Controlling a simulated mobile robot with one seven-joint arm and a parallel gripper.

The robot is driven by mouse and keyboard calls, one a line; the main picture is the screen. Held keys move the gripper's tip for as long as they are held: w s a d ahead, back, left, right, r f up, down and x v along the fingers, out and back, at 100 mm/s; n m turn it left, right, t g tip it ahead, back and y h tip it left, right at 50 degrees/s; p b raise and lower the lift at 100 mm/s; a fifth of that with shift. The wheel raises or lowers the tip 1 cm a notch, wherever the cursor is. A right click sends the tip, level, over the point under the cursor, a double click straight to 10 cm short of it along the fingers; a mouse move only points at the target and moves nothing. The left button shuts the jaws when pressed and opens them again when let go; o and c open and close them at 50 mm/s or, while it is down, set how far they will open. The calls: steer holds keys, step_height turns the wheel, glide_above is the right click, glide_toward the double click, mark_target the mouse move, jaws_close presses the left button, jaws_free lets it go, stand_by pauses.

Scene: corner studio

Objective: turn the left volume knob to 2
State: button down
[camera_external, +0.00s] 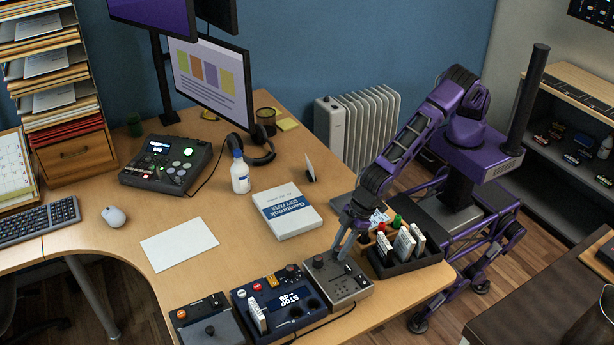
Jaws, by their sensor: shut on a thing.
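A small grey control box (350,289) sits at the front right of the desk. A dark round knob (318,262) shows near its back left corner. My gripper (341,256) reaches down from above onto the back part of this box, just right of that knob. It is shut on a small part there, seemingly a knob, mostly hidden by the fingers. I cannot tell whether this is the left volume knob, nor read any scale or setting.
A dark blue panel (272,318) with a "STOP" display stands left of the box, and another dark panel (203,334) beyond it. A black tray (400,265) of upright items stands close on the right. A paper ream (287,211) lies behind. The desk's middle is mostly clear.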

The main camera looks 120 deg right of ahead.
steer(key=shift+a+m+h, duration=0.15)
steer(key=shift+m+h, duration=0.55)
steer(key=shift+m, duration=1.1)
steer(key=shift+g, duration=0.3)
steer(key=c, duration=0.6)
jaws_free()
steer(key=shift+r, duration=0.1)
steer(key=p+v, duration=0.2)
steer(key=v, duration=1.5)
steer(key=shift+r, duration=0.1)
